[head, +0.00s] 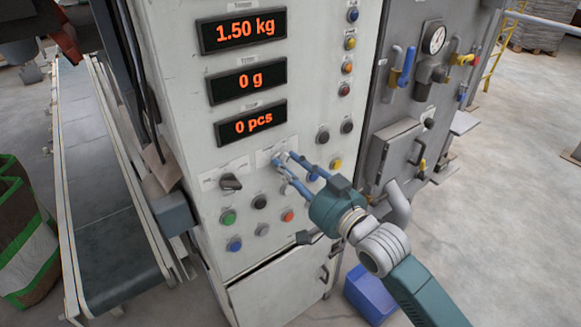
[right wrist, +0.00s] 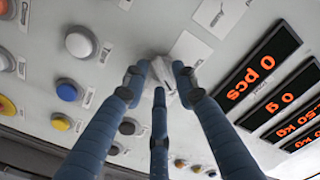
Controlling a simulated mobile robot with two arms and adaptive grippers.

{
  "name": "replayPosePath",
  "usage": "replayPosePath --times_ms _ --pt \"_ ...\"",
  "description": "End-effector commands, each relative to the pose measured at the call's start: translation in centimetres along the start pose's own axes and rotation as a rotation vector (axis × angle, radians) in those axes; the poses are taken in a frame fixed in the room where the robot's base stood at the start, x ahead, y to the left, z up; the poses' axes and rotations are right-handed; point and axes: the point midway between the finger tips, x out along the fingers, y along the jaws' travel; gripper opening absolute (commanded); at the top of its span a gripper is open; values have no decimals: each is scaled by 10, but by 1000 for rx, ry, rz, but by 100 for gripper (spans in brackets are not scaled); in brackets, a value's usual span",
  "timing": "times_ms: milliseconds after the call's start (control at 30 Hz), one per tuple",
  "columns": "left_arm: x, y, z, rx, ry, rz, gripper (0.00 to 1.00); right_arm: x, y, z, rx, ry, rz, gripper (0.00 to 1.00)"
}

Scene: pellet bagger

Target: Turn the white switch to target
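The white switch (right wrist: 165,72) is a pale knob on the front of the light grey control panel (head: 205,150). In the right wrist view it sits between the fingertips of my right gripper (right wrist: 160,78), which partly hide it. The three blue fingers close in around the knob and appear to touch its sides. In the head view my right gripper (head: 281,165) reaches the panel from the lower right, just below the displays, and its fingers cover most of the switch. I cannot read the switch's marks. My left gripper is not in view.
A black rotary knob (head: 230,182) sits left of the switch. Several coloured push buttons lie close around my fingers, including a green one (head: 228,217) and a red one (head: 288,216). A conveyor (head: 100,240) runs at left. A blue bin (head: 367,296) stands below my right arm.

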Motion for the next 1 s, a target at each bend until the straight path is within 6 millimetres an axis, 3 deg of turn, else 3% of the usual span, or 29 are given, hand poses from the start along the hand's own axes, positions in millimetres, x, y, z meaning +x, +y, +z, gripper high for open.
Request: replayPosePath --times_ms 33,100,567,1000 --pt "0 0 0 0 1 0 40 0 0 0 0 0 0 13" --pt "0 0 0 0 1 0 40 0 0 0 0 0 0 0" --pt "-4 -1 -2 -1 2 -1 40 0 0 -1 -68 -2 1 0" --pt "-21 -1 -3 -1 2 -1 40 0 -1 -3 -424 -2 2 0"
